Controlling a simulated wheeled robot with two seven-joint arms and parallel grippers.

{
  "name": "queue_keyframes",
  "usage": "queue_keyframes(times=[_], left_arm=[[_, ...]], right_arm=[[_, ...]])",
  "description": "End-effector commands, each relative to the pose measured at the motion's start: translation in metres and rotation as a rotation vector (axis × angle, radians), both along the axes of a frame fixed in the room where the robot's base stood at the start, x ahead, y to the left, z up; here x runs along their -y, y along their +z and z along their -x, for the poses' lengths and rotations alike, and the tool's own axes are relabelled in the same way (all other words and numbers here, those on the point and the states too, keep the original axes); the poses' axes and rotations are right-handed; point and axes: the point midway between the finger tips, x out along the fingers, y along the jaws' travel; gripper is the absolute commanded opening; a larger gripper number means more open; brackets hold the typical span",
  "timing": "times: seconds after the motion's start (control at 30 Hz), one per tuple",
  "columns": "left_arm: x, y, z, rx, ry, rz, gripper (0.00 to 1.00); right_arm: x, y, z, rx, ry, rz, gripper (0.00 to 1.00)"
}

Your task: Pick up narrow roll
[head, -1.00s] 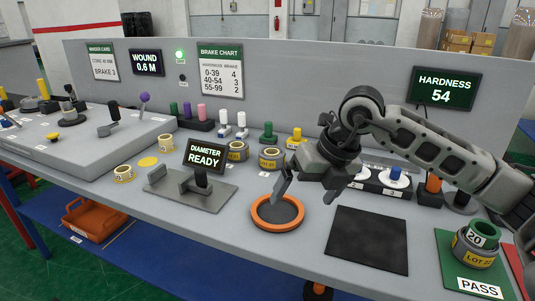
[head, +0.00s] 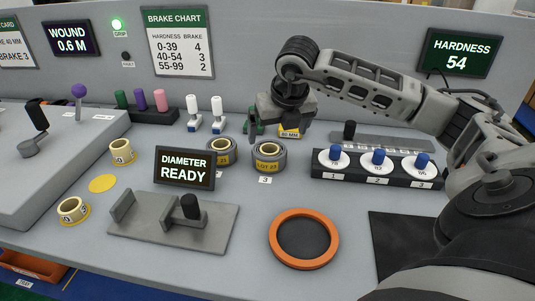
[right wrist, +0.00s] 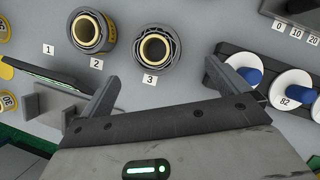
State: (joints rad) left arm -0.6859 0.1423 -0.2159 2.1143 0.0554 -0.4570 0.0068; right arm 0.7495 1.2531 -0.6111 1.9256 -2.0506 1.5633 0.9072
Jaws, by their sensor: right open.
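Two dark-wrapped rolls with pale cores stand on the bench. One roll (head: 222,152) is at spot 2, and the other, labelled roll (head: 268,160) is at spot 3. I cannot tell surely which is narrower. In the right wrist view the spot 2 roll (right wrist: 91,31) is at upper left and the spot 3 roll (right wrist: 157,47) is near the middle. My right gripper (head: 279,124) is above and behind the spot 3 roll. In the wrist view its open, empty fingers (right wrist: 161,73) lie either side below that roll, apart from it. My left gripper is out of view.
The diameter gauge (head: 170,222) with its READY screen (head: 185,168) stands left of an orange-rimmed round pad (head: 304,238). A black rack (head: 376,167) with blue-knobbed white discs is at right. Two cream rolls (head: 122,152) (head: 73,210) are at left.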

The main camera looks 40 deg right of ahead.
Motion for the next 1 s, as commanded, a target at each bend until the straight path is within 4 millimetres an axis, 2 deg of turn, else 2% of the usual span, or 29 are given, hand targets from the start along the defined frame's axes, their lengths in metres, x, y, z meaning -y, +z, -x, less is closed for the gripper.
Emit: queue_keyframes(times=[0.1, 0.37, 0.57, 0.7, 0.97, 1.0], left_arm=[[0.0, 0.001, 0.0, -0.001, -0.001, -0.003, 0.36], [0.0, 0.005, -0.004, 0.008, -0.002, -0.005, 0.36], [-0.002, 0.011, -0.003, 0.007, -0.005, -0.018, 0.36], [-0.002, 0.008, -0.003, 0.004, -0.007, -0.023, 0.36], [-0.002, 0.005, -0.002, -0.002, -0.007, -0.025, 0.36], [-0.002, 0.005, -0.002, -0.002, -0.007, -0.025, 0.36]], right_arm=[[0.003, -0.02, -0.007, -0.003, 0.0, -0.002, 1.0], [0.005, -0.038, -0.015, -0.001, 0.002, -0.002, 1.0], [0.004, -0.062, -0.03, -0.003, 0.002, -0.003, 1.0], [0.008, -0.078, -0.035, -0.002, 0.0, -0.001, 1.0], [0.008, -0.081, -0.036, 0.0, 0.001, 0.0, 1.0], [0.008, -0.081, -0.036, 0.0, 0.001, 0.0, 0.94]])
